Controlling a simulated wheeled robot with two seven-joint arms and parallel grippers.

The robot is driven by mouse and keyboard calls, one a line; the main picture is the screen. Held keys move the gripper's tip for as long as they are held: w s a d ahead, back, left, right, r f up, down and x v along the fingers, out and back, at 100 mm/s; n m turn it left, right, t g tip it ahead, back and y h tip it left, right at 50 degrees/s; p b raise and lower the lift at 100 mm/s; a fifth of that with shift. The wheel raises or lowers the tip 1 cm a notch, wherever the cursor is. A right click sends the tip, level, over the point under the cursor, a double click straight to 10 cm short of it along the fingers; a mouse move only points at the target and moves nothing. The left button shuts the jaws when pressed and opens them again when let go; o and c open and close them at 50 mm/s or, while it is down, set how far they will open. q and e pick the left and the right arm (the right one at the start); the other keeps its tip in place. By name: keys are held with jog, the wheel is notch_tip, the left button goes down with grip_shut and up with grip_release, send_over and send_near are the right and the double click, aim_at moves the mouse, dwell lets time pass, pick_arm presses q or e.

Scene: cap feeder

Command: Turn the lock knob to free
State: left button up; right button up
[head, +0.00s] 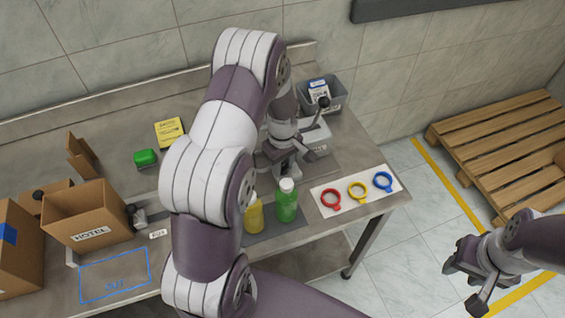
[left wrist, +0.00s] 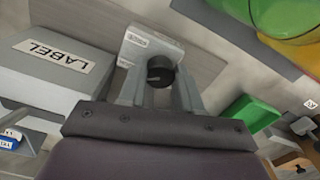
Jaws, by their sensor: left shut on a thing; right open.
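In the left wrist view a round black knob (left wrist: 160,70) sits on a small light grey block (left wrist: 150,45) with a small label. My left gripper (left wrist: 160,92) has a finger on each side of the knob and is shut on it. In the head view my left gripper (head: 287,172) points down beside a pale grey machine (head: 316,143), and the knob is hidden there. A black ball handle (head: 323,102) stands up behind the machine. My right gripper (head: 472,278) is open and empty over the floor at the lower right.
A yellow bottle (head: 254,216) and a green bottle (head: 287,204) stand close in front of my left gripper. Red, yellow and blue rings lie on a white sheet (head: 372,206) at the right. A grey bin (head: 334,97) is behind. Cardboard boxes (head: 88,222) stand left.

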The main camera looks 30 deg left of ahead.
pick_arm(q)
jog(key=m, duration=0.5)
jog(key=shift+r+m+p, duration=0.1)
jog(key=shift+m+p, duration=0.2)
jog(key=shift+p, duration=0.1)
jog(key=shift+w+m, duration=0.1)
jog(key=shift+m, duration=2.2)
jog(key=o, duration=1)
jog(key=shift+o, duration=0.2)
notch_tip(320, 180, up, 13)
jog(key=b, duration=0.1)
jog(key=shift+f, duration=0.2)
